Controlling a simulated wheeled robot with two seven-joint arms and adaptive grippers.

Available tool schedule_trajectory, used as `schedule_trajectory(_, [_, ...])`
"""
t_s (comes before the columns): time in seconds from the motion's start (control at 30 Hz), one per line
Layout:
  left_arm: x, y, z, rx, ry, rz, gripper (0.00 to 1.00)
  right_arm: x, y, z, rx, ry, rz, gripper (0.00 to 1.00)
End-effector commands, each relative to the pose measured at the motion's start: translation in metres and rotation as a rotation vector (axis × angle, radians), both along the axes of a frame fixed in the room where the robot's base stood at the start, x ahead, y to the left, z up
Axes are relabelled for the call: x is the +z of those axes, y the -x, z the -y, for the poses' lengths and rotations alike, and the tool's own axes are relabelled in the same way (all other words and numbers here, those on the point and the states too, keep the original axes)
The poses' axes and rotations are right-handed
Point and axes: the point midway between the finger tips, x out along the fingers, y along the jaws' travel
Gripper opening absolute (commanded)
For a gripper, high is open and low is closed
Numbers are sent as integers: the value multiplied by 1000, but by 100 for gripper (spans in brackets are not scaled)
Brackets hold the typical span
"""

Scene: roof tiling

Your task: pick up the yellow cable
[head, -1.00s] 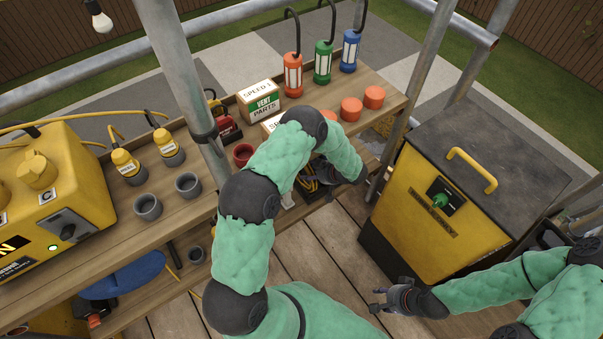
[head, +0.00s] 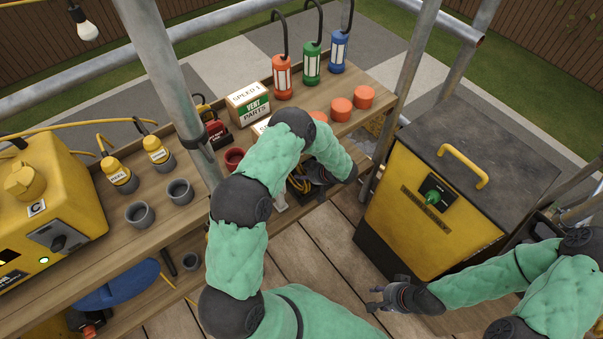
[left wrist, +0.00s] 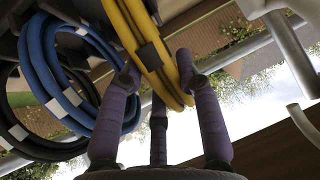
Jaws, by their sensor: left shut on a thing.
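The yellow cable (left wrist: 149,50) is a coil with a dark tie, hanging in the upper middle of the left wrist view. My left gripper (left wrist: 157,85) has its purple fingers around the lower part of this coil and is shut on it. In the head view the yellow cable (head: 299,184) shows only as a small patch below the bench edge, mostly hidden by my left gripper (head: 312,177) and forearm. My right gripper (head: 375,299) is low in front of the yellow cabinet, with its fingers apart and empty.
A blue coil (left wrist: 65,75) and a black coil (left wrist: 30,125) hang close beside the yellow one. The workbench (head: 215,165) holds boxes, lamps, orange cups and grey cups. A metal pole (head: 170,90) stands left of my left arm. A yellow cabinet (head: 400,215) stands right.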

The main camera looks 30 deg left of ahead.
Motion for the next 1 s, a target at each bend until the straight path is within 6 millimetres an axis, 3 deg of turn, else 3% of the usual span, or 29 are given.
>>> schedule_trajectory(0.23, [39, -2, -1, 1, -4, 7, 0, 20, 0, 0, 0, 0, 0, 40])
schedule_trajectory(0.8, [33, 48, 121, -5, -3, 4, 0, 45, 0, 0, 0, 0, 0, 40])
schedule_trajectory(1.0, [32, 60, 150, -3, -3, 3, 0, 50, 0, 0, 0, 0, 0, 40])
